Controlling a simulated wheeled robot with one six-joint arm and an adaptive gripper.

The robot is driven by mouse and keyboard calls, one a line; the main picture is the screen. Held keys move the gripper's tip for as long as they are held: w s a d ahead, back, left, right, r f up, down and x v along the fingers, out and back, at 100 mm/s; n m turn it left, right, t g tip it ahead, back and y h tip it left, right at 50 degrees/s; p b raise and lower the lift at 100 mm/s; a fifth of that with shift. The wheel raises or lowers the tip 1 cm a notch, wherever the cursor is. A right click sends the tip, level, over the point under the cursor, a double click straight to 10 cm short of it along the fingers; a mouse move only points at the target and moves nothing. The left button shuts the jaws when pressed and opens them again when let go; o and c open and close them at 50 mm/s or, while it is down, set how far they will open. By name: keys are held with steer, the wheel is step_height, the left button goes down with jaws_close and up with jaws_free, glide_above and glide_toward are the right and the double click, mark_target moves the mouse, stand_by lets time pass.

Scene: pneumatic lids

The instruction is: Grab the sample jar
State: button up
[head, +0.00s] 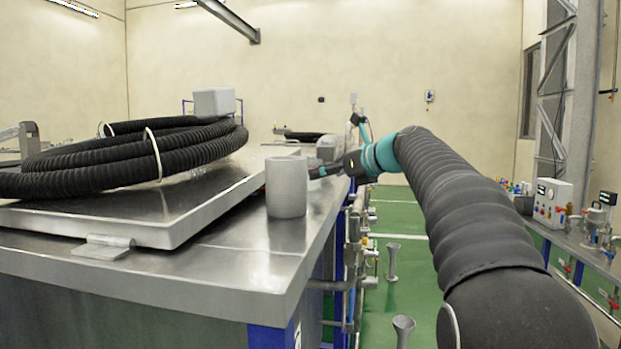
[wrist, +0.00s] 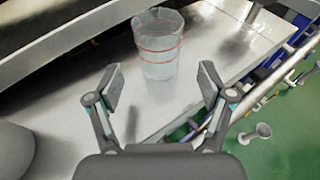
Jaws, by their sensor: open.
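The sample jar (wrist: 158,50) is a clear, see-through cup with thin red bands. It stands upright on the steel top in the wrist view, just beyond my fingertips and roughly centred between them. My gripper (wrist: 163,82) is open and empty, its two fingers spread wide and apart from the jar. In the head view my gripper (head: 322,172) is low over the steel top, behind and right of a plain grey cylinder (head: 286,190). In that view the jar is mostly hidden or too small to make out.
The grey cylinder also shows at the lower left of the wrist view (wrist: 14,152), close to my gripper. A raised steel lid (head: 150,215) with coiled black hose (head: 130,150) lies left. Pipes and valves (head: 356,240) run below the right edge, above green floor.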

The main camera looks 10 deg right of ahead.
steer(key=shift+x, duration=3.1)
steer(key=shift+f, duration=0.1)
steer(key=c, duration=1.3)
